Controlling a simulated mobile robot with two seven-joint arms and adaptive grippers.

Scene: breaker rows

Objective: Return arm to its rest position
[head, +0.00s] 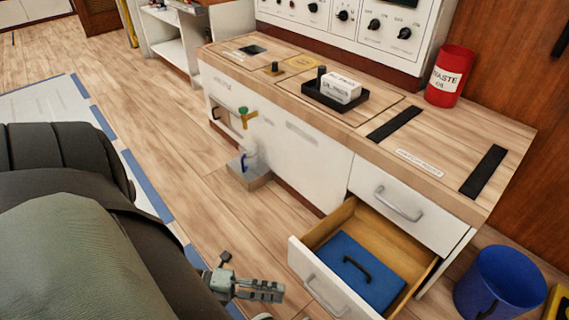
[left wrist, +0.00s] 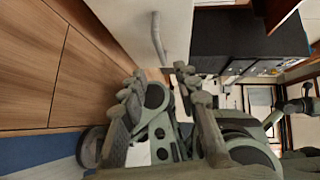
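My left gripper (head: 262,290) is low in the head view, just left of the open lower drawer's front (head: 325,285) and apart from its handle. In the left wrist view its two fingers (left wrist: 160,82) stand apart with nothing between them, so it is open and empty. A metal handle (left wrist: 158,40) on a white front shows beyond the fingertips, with no contact visible. My right gripper is not seen in either view.
A blue bin (head: 497,285) stands at the right. The wooden counter (head: 480,140) carries a red waste can (head: 448,80) and black tray (head: 318,98).

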